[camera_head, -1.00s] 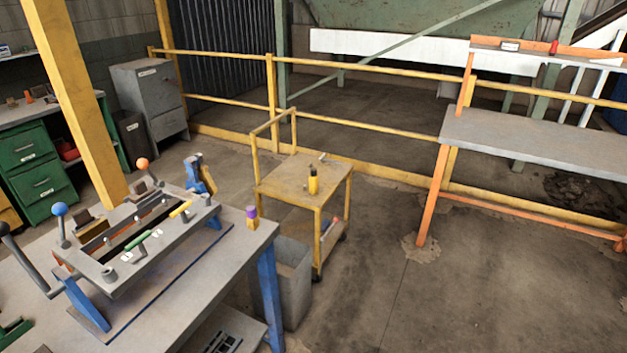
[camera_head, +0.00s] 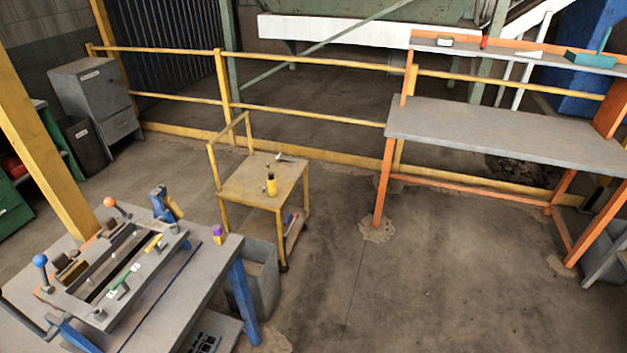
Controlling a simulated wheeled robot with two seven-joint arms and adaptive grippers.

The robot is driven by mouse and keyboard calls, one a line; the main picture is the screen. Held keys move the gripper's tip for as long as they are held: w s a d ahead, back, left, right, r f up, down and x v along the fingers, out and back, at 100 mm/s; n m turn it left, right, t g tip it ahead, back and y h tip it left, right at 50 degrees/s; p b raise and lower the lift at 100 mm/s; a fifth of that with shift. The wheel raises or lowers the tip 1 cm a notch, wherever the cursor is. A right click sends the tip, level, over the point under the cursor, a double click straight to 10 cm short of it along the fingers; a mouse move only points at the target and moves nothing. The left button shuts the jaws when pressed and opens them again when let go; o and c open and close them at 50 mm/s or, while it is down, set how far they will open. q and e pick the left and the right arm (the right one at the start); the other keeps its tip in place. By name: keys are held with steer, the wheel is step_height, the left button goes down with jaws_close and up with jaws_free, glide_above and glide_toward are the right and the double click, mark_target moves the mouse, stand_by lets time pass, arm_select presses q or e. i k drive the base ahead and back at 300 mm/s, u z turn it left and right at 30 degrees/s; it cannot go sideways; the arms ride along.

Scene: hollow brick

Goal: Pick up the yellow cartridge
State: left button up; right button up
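A small upright yellow cylinder with a dark top (camera_head: 271,184) stands on the yellow cart (camera_head: 245,182), and it looks like the yellow cartridge. A smaller object with a purple top and yellow lower part (camera_head: 218,234) stands at the corner of the grey workbench (camera_head: 190,311) in the left foreground. Neither of my grippers is in view.
A machine fixture with levers (camera_head: 105,268) sits on the workbench. A grey bin (camera_head: 262,275) stands between bench and cart. A yellow railing (camera_head: 310,115) runs behind. An orange-framed grey table (camera_head: 490,132) stands right. The floor in front of it is clear.

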mark_target(272, 178)
steer(key=z, duration=0.4)
steer(key=i, duration=1.7)
steer(key=u, duration=0.4)
steer(key=i, duration=1)
steer(key=u, duration=0.85)
